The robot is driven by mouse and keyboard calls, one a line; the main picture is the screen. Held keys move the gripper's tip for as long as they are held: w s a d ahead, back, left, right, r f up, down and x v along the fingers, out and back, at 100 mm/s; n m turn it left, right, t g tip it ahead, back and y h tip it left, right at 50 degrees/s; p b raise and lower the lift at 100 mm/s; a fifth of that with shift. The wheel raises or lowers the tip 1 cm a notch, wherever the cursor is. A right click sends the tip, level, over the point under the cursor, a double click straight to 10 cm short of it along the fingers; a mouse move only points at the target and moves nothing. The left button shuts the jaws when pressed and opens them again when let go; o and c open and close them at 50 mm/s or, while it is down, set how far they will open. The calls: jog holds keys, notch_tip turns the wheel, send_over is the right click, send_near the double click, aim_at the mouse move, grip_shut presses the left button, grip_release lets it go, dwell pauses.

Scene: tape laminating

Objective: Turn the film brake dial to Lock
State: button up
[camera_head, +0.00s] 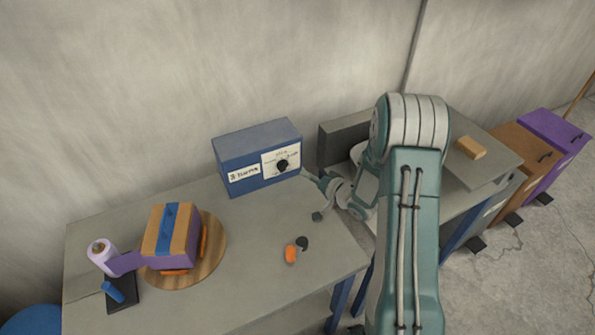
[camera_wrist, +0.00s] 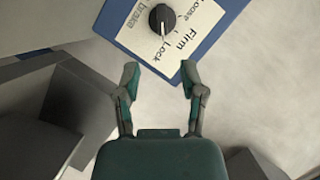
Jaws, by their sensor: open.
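The film brake dial is a round black knob (camera_head: 282,165) on a white label panel on the front of a blue box (camera_head: 258,140) at the back of the table. In the wrist view the knob (camera_wrist: 162,20) is at the top, with the words Loose, Firm and Lock around it. A pale mark on the knob appears to lie toward Lock, but it is too small to be sure. My gripper (camera_head: 313,195) is open and empty, to the right of and apart from the knob. In the wrist view my fingertips (camera_wrist: 160,72) are spread below the panel.
On the table (camera_head: 240,305), a taped box (camera_head: 171,235) sits on a round wooden board (camera_head: 217,240). A purple film roll (camera_head: 103,256) stands at left, and a small orange-and-black tool (camera_head: 293,252) lies in front. A grey bench (camera_head: 480,170) and several bins stand at right.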

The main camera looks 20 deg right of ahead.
jog(key=v, duration=0.3)
dwell(0.5)
jog(key=s+d+r+n+g+h, duration=0.1)
jog(key=s+r+h, duration=0.25)
jog(key=r, duration=0.55)
jog(key=s+r+n+g+h, duration=0.1)
jog(key=s+r+h, duration=0.1)
jog(key=r+h, duration=0.5)
jog(key=s+a+r+n+g+y, duration=0.1)
jog(key=s+a+r+g, duration=0.1)
jog(key=s, duration=0.6)
jog(key=s+a+r+n+g+y, duration=0.1)
jog(key=s+a+r, duration=0.2)
jog(key=s, duration=0.5)
jog(key=s+a+r+g+y, duration=0.1)
jog(key=s+a+r+g, duration=0.1)
jog(key=s, duration=0.6)
jog(key=shift+s+a+r+n+g, duration=0.2)
jog(key=shift+a+r+n+g, duration=0.15)
jog(key=shift+a+r, duration=0.35)
jog(key=shift+d, duration=0.1)
